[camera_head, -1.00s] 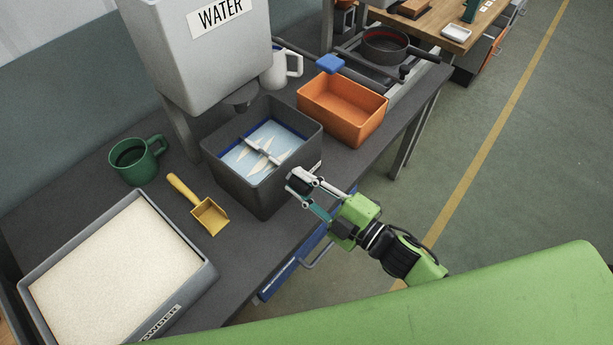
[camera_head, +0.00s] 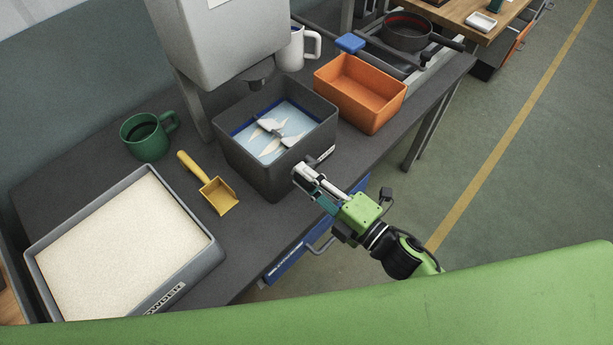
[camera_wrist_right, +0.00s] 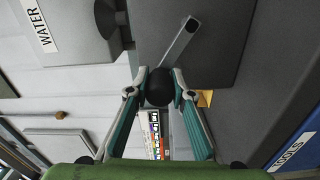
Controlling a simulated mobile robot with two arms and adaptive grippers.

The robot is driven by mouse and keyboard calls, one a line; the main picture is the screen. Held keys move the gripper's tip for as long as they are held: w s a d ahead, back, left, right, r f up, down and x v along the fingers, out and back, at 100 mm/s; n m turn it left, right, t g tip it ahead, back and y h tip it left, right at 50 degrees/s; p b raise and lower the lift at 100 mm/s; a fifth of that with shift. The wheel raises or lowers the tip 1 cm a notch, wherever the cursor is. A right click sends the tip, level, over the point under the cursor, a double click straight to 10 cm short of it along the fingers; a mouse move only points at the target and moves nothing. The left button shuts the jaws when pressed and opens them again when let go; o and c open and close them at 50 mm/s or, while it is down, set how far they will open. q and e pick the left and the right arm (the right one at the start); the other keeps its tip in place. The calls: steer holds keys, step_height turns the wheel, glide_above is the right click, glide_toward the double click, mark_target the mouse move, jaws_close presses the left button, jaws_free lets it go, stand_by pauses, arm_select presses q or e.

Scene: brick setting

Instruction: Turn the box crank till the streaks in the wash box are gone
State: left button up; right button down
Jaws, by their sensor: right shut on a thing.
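The dark grey wash box (camera_head: 246,163) stands on the bench and holds pale blue liquid. Cream streaks (camera_head: 271,146) show in it beside a grey paddle (camera_head: 279,130). The box crank's grey arm (camera_wrist_right: 181,41) reaches from the box wall to a black knob (camera_wrist_right: 159,90) in the right wrist view. My right gripper (camera_head: 305,174) is at the box's front wall. In the right wrist view its two fingers (camera_wrist_right: 160,82) are shut on the knob, one on each side. My left gripper is not in view.
A grey water tank (camera_head: 225,45) hangs over the box's back edge. An orange bin (camera_head: 347,110) stands at its right; a yellow scoop (camera_head: 217,190), a green mug (camera_head: 147,136) and a powder tray (camera_head: 190,272) are at its left. The aisle floor is open at right.

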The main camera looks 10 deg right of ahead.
steer(key=shift+w+d+r, duration=0.15)
steer(key=shift+w+r, duration=0.05)
steer(key=shift+r, duration=0.05)
steer(key=c, duration=1.8)
jaws_free()
steer(key=shift+o, duration=0.2)
steer(key=shift+f, duration=0.1)
steer(key=shift+s+d+f, duration=0.1)
steer(key=shift+s+d, duration=0.05)
steer(key=shift+s, duration=0.2)
steer(key=v, duration=1.1)
steer(key=shift+d, duration=0.25)
steer(key=shift+s, duration=0.1)
